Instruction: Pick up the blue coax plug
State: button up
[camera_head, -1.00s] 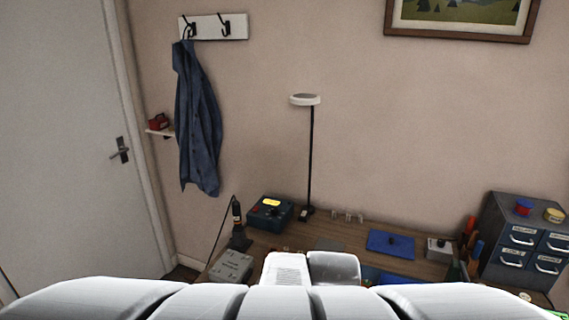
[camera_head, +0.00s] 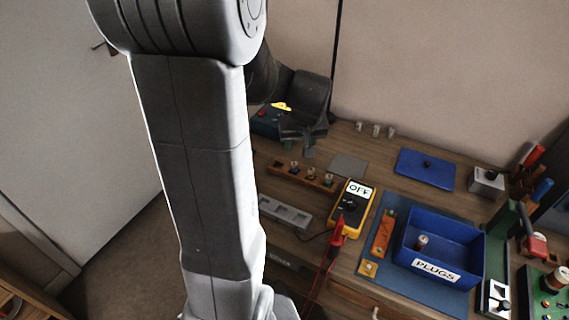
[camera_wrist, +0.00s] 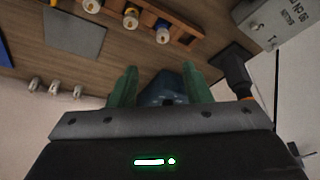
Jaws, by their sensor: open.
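A wooden rack (camera_head: 288,176) on the desk holds several small upright plugs (camera_head: 311,173). It also shows in the wrist view (camera_wrist: 180,18), where its plugs (camera_wrist: 162,34) have pale and gold parts. My gripper (camera_head: 301,150) is open, above the back left of the desk and behind the rack in the head view. In the wrist view my gripper's green fingers (camera_wrist: 160,68) stand apart. A dark blue box (camera_wrist: 165,90) shows beyond the gap, and no plug is between them.
A blue bin (camera_head: 440,235) marked PLUGS holds a small plug (camera_head: 421,242). A yellow meter (camera_head: 350,205) stands between rack and bin. A blue box with a yellow label (camera_head: 268,118) is behind my gripper. A grey pad (camera_head: 348,166) lies behind the rack.

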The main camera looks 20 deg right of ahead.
aim_at(294, 162)
jog(key=x, duration=0.6)
jog(key=shift+w+f, duration=0.1)
jog(key=shift+f, duration=0.15)
jog(key=shift+s+a+x, duration=0.15)
jog(key=shift+a+x, duration=0.05)
jog(key=shift+x, duration=1.05)
jog(key=shift+s+a+x, duration=0.1)
jog(key=shift+a+x, duration=0.05)
jog(key=shift+x, duration=1.15)
jog(key=shift+f, duration=0.15)
grip_shut()
